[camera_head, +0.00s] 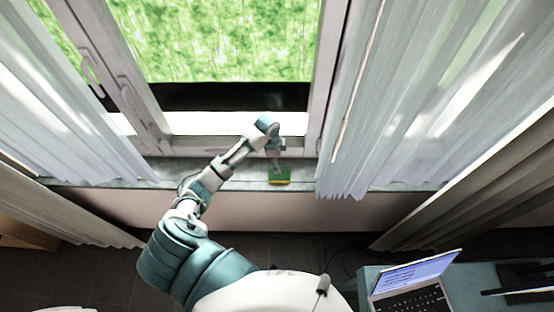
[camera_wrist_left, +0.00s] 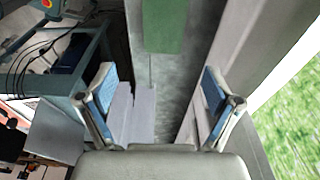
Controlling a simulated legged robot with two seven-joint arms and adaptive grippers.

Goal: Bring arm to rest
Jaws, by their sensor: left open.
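My left arm reaches from the bottom of the head view up to the windowsill (camera_head: 240,175). Its gripper (camera_head: 276,166) points down at the sill, close to a green and yellow sponge (camera_head: 279,180) lying there. In the left wrist view my left gripper (camera_wrist_left: 160,85) is open, with its two blue-padded fingers wide apart and nothing between them. The green face of the sponge (camera_wrist_left: 165,25) shows beyond the fingers, at the top of that view and apart from them. My right gripper is in neither view.
The window frame (camera_head: 312,95) stands behind the sill. Pale curtains hang at the left (camera_head: 70,130) and right (camera_head: 385,110). A laptop (camera_head: 412,285) sits on a teal table (camera_head: 460,290) at the bottom right. Dark floor shows below the sill.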

